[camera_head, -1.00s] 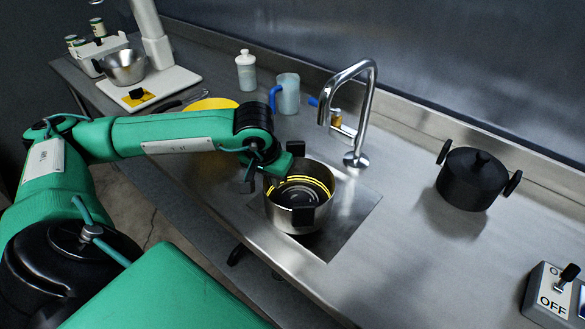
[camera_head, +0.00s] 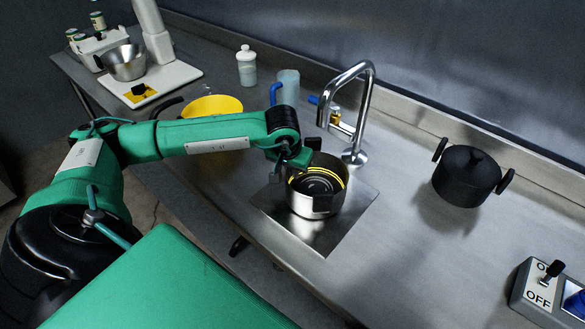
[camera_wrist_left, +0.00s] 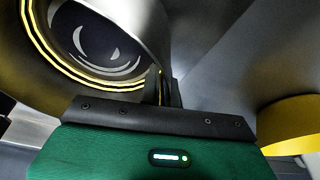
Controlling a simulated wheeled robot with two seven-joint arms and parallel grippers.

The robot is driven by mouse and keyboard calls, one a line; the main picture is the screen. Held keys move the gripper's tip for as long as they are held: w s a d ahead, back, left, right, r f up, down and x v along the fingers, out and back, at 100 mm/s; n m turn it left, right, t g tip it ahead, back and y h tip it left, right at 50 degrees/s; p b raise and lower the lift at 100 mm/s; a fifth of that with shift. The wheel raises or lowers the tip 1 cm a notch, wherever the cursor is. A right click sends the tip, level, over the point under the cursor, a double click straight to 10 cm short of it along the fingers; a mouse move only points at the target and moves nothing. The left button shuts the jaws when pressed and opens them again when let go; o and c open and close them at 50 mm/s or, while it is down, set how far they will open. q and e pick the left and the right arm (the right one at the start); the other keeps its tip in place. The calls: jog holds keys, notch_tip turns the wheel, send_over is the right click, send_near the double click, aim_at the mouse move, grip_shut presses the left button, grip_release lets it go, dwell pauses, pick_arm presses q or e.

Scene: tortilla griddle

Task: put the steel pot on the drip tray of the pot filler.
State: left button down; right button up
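The steel pot (camera_head: 312,205), with two black handles and yellow rings inside, is over the square steel drip tray (camera_head: 330,235), below the spout of the pot filler (camera_head: 367,110). Bare tray shows on its near and left sides. I cannot tell whether the pot's base touches the tray. My left gripper (camera_head: 303,160) is at the pot's left rim. In the left wrist view, its narrow black fingers (camera_wrist_left: 164,90) are close together at the pot wall, with the pot's ringed inside (camera_wrist_left: 85,75) on the left. My right gripper is not in view.
A black lidded pot (camera_head: 466,178) stands to the right. A switch box (camera_head: 537,292) is at the lower right. A yellow bowl (camera_head: 215,105), a blue-handled jug (camera_head: 288,88) and a white bottle (camera_head: 246,68) are to the left. Counter between tray and black pot is clear.

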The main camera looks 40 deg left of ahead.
pick_arm(q)
jog(key=shift+f, duration=0.15)
jog(key=c, duration=1.6)
grip_release()
jog(key=shift+c, duration=0.2)
